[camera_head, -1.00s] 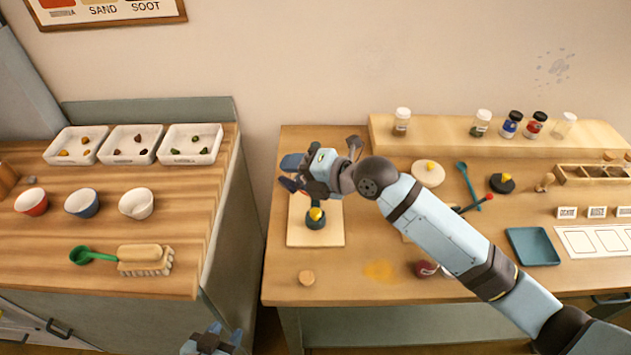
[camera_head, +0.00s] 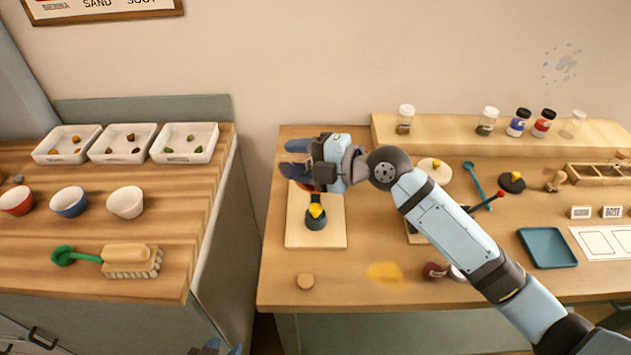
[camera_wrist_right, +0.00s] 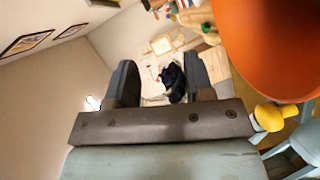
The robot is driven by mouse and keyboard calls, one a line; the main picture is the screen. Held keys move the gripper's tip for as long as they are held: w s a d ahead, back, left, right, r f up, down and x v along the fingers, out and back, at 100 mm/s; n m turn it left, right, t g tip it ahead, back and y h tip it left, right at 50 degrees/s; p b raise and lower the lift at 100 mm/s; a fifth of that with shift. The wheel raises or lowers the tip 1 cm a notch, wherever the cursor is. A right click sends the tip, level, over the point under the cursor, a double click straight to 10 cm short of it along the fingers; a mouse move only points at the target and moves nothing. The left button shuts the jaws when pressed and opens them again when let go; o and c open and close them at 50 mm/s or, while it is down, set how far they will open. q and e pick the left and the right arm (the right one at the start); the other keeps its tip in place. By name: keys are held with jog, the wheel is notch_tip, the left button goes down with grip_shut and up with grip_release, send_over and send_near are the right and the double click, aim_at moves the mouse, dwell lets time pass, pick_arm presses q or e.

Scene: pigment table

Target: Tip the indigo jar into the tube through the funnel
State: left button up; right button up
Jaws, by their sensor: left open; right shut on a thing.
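My right gripper (camera_head: 296,158) is above the pale board (camera_head: 330,235) on the right table. An orange rim (camera_head: 306,187), likely the funnel, shows under the gripper; a large orange surface (camera_wrist_right: 275,45) is close in the wrist view. A dark stand (camera_head: 316,222) with a yellow top (camera_head: 316,210) is below. I cannot make out the tube. My left gripper (camera_head: 217,349) is open at the bottom edge.
Several lidded jars, one with blue contents (camera_head: 518,122), stand on the back shelf (camera_head: 450,135). A teal tray (camera_head: 547,248) is at the right. The left table (camera_head: 200,235) holds trays, bowls and a brush.

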jog(key=shift+d+r+b, duration=0.1)
jog(key=shift+b, duration=0.3)
pick_arm(q)
jog(key=shift+f+b, duration=0.3)
jog(key=shift+f, duration=0.35)
pick_arm(e)
jog(key=shift+m+y, duration=0.3)
pick_arm(q)
jog(key=shift+d, duration=0.1)
pick_arm(e)
jog(key=shift+r, duration=0.1)
pick_arm(q)
jog(key=shift+w+f+b, duration=0.15)
jog(key=shift+f+b, duration=0.05)
jog(key=shift+b, duration=0.4)
pick_arm(e)
jog(key=shift+w, duration=0.1)
pick_arm(q)
jog(key=shift+d+f+b, duration=0.1)
jog(key=shift+f+b, duration=0.7)
jog(key=shift+b, duration=0.05)
pick_arm(e)
jog(key=shift+d+r+m+y, duration=0.2)
jog(key=shift+m+y, duration=0.2)
jog(key=shift+m, duration=0.3)
pick_arm(q)
jog(key=shift+w+f+b, duration=0.1)
jog(key=shift+b, duration=0.2)
pick_arm(e)
jog(key=shift+w, duration=0.1)
